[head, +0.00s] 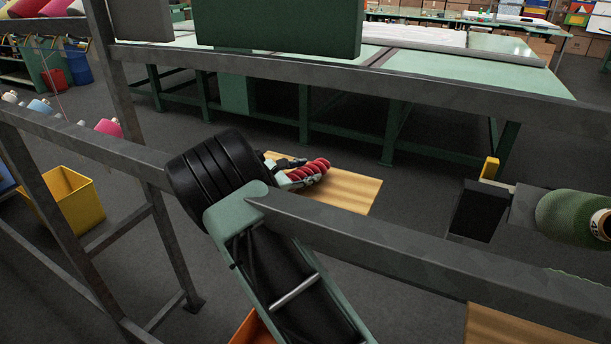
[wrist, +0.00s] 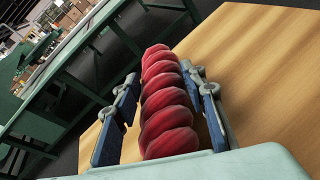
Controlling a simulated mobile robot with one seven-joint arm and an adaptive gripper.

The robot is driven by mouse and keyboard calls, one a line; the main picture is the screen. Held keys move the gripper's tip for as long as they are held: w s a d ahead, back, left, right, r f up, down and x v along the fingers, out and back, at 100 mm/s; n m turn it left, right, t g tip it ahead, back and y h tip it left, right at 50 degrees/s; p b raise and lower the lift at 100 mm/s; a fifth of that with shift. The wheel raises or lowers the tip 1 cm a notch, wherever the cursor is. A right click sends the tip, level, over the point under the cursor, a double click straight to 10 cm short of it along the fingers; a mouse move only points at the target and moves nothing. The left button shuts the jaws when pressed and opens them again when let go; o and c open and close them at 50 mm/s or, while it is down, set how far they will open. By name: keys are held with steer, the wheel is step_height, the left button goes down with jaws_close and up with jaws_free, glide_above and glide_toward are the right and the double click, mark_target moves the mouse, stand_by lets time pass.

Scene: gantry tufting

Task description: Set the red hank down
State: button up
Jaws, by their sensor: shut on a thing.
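The red hank (head: 314,170) is a twisted, lobed bundle of yarn. It also shows in the middle of the wrist view (wrist: 168,100), lengthwise between the two blue-padded fingers. My gripper (head: 292,171) is shut on it, with a finger along each side; the gripper also shows in the wrist view (wrist: 165,105). The hank is over or on a light wooden board (head: 350,192), which fills the right of the wrist view (wrist: 265,70). I cannot tell whether the hank touches the board. My arm hides part of the board in the head view.
A grey metal rail (head: 420,245) crosses in front of the board. A green-framed table (head: 440,85) stands behind. A yellow bin (head: 75,200) is at the left, and a green roll (head: 570,215) at the right. Another wooden board (head: 520,328) is at the bottom right.

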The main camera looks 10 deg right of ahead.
steer(key=shift+f, duration=0.3)
steer(key=shift+f, duration=0.1)
steer(key=o, duration=1.2)
steer(key=shift+r, duration=0.2)
steer(key=p+v, duration=0.1)
steer(key=v, duration=1.1)
steer(key=shift+p, duration=0.35)
